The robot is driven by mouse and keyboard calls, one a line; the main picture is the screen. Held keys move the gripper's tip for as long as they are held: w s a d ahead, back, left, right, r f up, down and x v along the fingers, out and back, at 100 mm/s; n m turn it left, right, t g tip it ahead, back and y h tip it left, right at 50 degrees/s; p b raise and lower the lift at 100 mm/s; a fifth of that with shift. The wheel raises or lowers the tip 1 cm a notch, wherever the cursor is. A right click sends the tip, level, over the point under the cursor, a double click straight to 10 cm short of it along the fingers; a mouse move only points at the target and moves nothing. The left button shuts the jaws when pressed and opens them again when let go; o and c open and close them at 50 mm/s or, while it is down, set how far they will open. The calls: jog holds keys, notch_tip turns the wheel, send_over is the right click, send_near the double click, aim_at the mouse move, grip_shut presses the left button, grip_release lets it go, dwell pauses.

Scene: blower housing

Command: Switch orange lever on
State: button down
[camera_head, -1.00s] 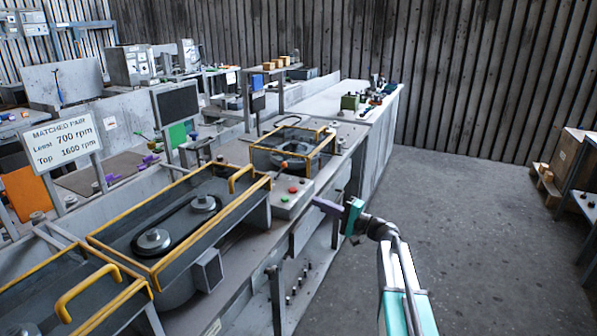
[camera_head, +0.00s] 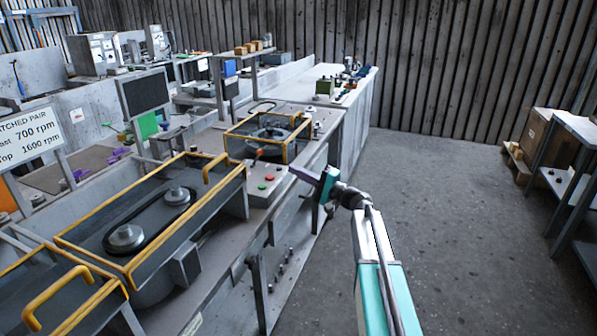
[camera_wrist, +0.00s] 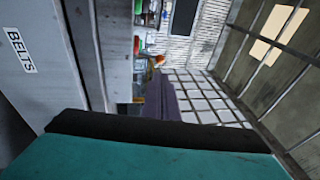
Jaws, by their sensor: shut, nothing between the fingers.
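A small orange lever (camera_head: 258,153) stands at the back of a grey control box (camera_head: 266,194), beside the yellow-framed guard. In the wrist view, a small orange thing (camera_wrist: 158,60) past the fingertips may be this lever; its position, on or off, is too small to tell. My gripper (camera_head: 293,169) reaches in from the right. Its purple fingers are shut and empty, to the right of the control box and apart from the lever. In the wrist view the gripper (camera_wrist: 160,78) points at the area just below the orange thing.
Red and green buttons sit on the control box. A yellow-framed guard (camera_head: 228,134) stands behind it, and a longer guard (camera_head: 60,239) with two pulleys is at left. A white bench (camera_head: 352,100) lies beyond. The floor at right is clear up to a shelf (camera_head: 575,180).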

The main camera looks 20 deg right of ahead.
jog(key=p, duration=0.3)
send_near(257, 158)
jog(key=w+a+r, duration=0.2)
jog(key=w+r, duration=0.1)
jog(key=shift+w+a+r, duration=0.15)
jog(key=shift+w+r, duration=0.05)
jog(key=shift+w, duration=0.05)
jog(key=shift+d+r, duration=0.2)
